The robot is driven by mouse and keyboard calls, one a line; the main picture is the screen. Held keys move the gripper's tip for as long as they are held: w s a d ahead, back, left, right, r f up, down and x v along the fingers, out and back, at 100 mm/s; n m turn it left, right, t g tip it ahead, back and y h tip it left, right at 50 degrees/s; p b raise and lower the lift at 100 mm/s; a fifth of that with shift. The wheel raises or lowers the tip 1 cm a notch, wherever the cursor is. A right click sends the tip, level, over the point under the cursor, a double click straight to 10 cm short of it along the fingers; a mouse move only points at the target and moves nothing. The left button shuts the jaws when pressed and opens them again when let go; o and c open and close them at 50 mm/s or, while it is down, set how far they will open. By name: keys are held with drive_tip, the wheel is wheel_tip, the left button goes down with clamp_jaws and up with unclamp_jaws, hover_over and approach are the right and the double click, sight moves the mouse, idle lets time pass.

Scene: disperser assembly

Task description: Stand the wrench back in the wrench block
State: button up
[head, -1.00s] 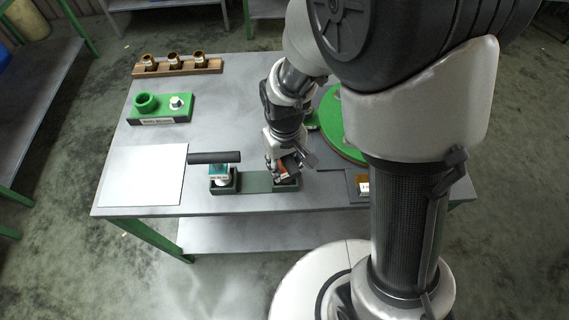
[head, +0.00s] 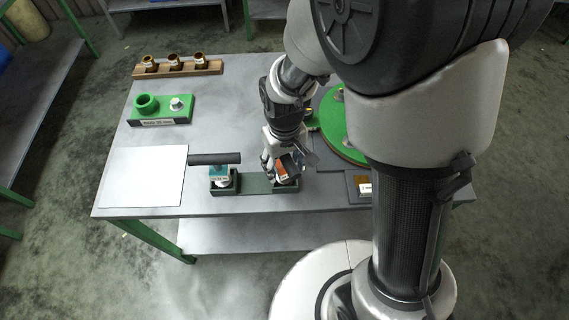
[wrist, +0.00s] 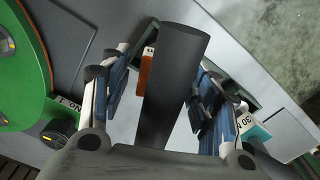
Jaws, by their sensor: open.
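The dark green wrench block (head: 255,184) lies at the table's front edge with a pocket at each end. A wrench with an orange-marked head (head: 288,165) is at the right pocket; my gripper hides part of it, so I cannot tell how fully it is seated. In the wrist view its dark handle (wrist: 174,75) runs between my fingers, with the orange mark (wrist: 147,68) beside it. My gripper (head: 284,163) is open around the handle, with gaps on both sides.
A white plate (head: 142,176) lies to the left. A green block with a ring and a nut (head: 160,120) and a wooden rack of brass fittings (head: 178,70) stand behind. A green disc (head: 335,125) and a small grey tray (head: 353,192) are to the right.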

wheel_tip(320, 180, up, 11)
drive_tip(key=p, duration=0.3)
drive_tip(key=shift+d+r, duration=0.1)
drive_tip(key=shift+r, duration=0.05)
drive_tip(key=s+d+r+m+t, duration=0.4)
drive_tip(key=s+d+r, duration=0.6)
drive_tip(key=s+r, duration=0.3)
drive_tip(key=shift+s+d+r+t, duration=0.25)
drive_tip(key=shift+d+r+t, duration=0.1)
drive_tip(key=shift+r, duration=0.35)
